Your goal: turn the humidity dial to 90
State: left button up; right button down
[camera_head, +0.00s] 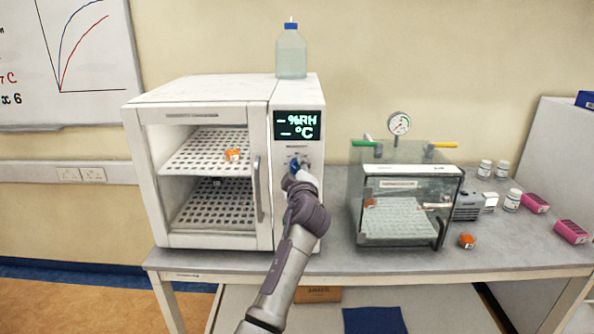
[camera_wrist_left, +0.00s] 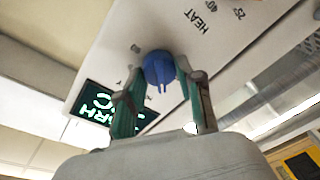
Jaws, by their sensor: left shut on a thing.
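The white chamber (camera_head: 200,90) stands on the grey bench. Its display (camera_head: 298,125) reads "- %RH" and "- °C", with no numbers. Below the display is a blue dial (camera_head: 295,174), partly hidden by my left gripper (camera_head: 297,170). In the left wrist view the blue dial (camera_wrist_left: 159,68) sits between the two fingers of my left gripper (camera_wrist_left: 161,76), which is shut on it. A "HEAT" label (camera_wrist_left: 204,20) with temperature marks lies on the panel side away from the display (camera_wrist_left: 100,106). The dial's own scale and setting cannot be read. My right gripper is not in view.
The chamber's glass door, with its handle (camera_head: 257,188), is left of the panel. A clear vacuum box (camera_head: 405,200) with a gauge (camera_head: 399,123) stands to the right. A blue-capped bottle (camera_head: 291,52) is on top of the chamber.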

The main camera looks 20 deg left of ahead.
pick_arm(q)
jog(key=shift+c, duration=1.3)
jog(key=m+t+b, duration=0.1)
jog(key=m+b, duration=0.4)
jog(key=m, duration=0.3)
jog(key=shift+b, duration=0.35)
jog(key=m, duration=0.8)
jog(key=shift+a+r+t+h+p, duration=0.1)
jog(key=shift+r+t+h+p, duration=0.05)
jog(key=shift+t+h+p, duration=0.25)
jog(key=m+p, duration=0.1)
jog(key=m, duration=0.3)
jog(key=shift+r+h+p, duration=0.1)
jog(key=shift+h+p, duration=0.2)
jog(key=shift+p, duration=0.1)
jog(key=m+h+p, duration=0.1)
jog(key=m+p, duration=0.2)
jog(key=m, duration=0.2)
jog(key=shift+m+h+p, duration=0.4)
jog(key=shift+m+p, duration=0.95)
jog(key=shift+m, duration=0.75)
